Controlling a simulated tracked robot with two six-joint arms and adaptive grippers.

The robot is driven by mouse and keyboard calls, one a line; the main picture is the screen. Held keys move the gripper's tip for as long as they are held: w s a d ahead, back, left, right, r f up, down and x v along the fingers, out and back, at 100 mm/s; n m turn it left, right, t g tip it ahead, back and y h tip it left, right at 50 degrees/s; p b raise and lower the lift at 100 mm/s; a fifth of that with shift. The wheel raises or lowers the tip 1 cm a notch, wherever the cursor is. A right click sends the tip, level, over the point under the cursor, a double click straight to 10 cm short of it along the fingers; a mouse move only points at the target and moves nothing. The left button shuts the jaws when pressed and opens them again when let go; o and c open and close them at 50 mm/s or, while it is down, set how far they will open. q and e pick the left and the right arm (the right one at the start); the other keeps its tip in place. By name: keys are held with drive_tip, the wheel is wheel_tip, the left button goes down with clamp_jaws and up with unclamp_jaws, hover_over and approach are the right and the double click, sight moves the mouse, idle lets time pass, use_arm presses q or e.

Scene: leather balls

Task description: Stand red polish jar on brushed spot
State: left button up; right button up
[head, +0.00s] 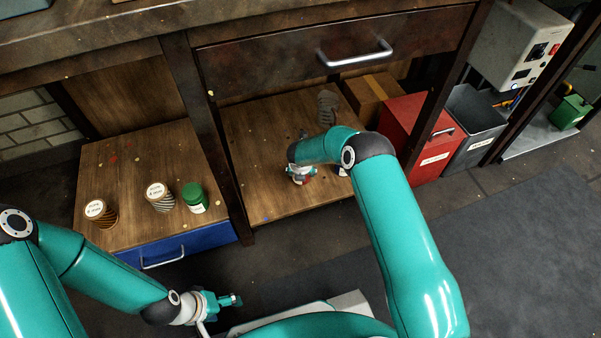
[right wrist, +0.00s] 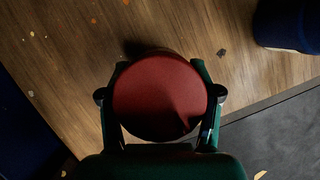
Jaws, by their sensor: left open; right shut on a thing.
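My right gripper (head: 301,175) is shut on the red polish jar, just above or on the wooden lower shelf (head: 270,195). In the right wrist view the jar's round red lid (right wrist: 160,97) sits between the two fingers (right wrist: 160,105). In the head view the gripper and arm hide most of the jar, and I cannot tell whether it touches the shelf. My left gripper (head: 228,300) is open and empty, low at the front, away from the shelves. I cannot make out the brushed spot for certain; pale and dark flecks lie on the wood.
A dark blue round thing (right wrist: 290,22) stands near the shelf edge. A grey ribbed object (head: 327,107) and a cardboard box (head: 372,93) are behind. A red bin (head: 405,130) stands right. A green jar (head: 194,197) and two ribbed, labelled containers (head: 160,198) stand on the left shelf.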

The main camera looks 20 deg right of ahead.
drive_tip(key=shift+f+b, duration=0.6)
drive_tip(key=shift+b, duration=0.1)
drive_tip(key=o, duration=1.4)
